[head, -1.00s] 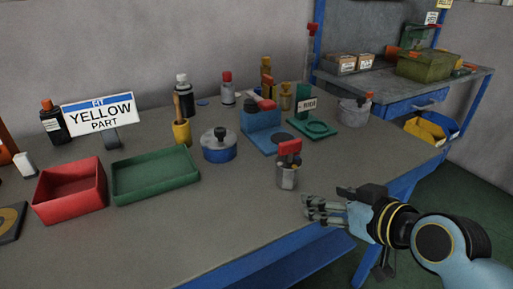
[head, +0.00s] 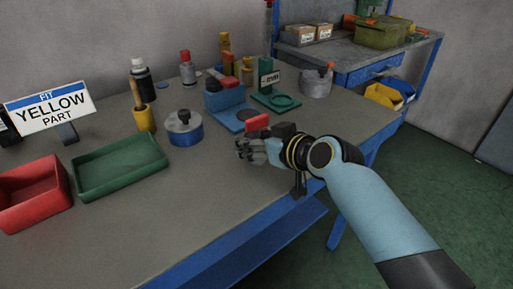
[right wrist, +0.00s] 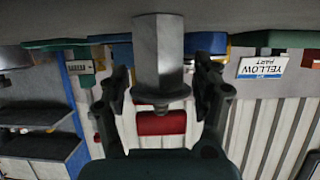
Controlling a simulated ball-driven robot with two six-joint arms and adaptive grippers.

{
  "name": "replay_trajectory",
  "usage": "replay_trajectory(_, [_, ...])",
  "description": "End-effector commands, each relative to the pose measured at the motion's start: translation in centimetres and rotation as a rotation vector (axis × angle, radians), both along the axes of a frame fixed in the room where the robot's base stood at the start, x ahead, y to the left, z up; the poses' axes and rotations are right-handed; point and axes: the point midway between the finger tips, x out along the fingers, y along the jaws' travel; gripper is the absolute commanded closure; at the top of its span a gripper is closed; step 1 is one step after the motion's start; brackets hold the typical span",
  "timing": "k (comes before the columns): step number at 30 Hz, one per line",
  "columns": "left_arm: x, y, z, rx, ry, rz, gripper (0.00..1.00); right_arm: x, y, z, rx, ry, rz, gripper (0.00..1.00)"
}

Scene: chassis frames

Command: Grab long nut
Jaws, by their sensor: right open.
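The long nut is a grey, hexagonal, upright piece on the bench. In the right wrist view, which is upside down, the long nut (right wrist: 158,50) stands between the two open fingers of my right gripper (right wrist: 165,90), with a gap on each side. A red part (right wrist: 160,123) shows at its upper end; I cannot tell whether it is joined to the nut. In the head view my right gripper (head: 250,150) hides the nut, and only the red part (head: 257,121) shows above it. My left gripper is out of view.
Behind stand a blue fixture (head: 225,100), a green stand (head: 274,97) and a grey pot (head: 316,83). Left are a blue lidded tin (head: 185,134), a green tray (head: 120,166) and a red bin (head: 35,193). The bench front near the gripper is clear.

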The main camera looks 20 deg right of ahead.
Motion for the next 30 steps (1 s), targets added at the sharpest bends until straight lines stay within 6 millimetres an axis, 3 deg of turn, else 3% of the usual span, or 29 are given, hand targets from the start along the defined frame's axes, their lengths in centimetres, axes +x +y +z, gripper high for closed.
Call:
replay_trajectory(7, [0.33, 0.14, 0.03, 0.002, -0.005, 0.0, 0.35, 0.17, 0.06, -0.1, 0.0, 0.0, 0.0, 0.35])
replay_trajectory(22, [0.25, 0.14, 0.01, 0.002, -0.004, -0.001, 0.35, 0.14, 0.04, -0.08, 0.0, 0.0, 0.0, 1.0])
replay_trajectory(30, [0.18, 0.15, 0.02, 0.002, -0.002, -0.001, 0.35, 0.18, 0.03, 0.04, 0.0, -0.002, -0.001, 1.0])
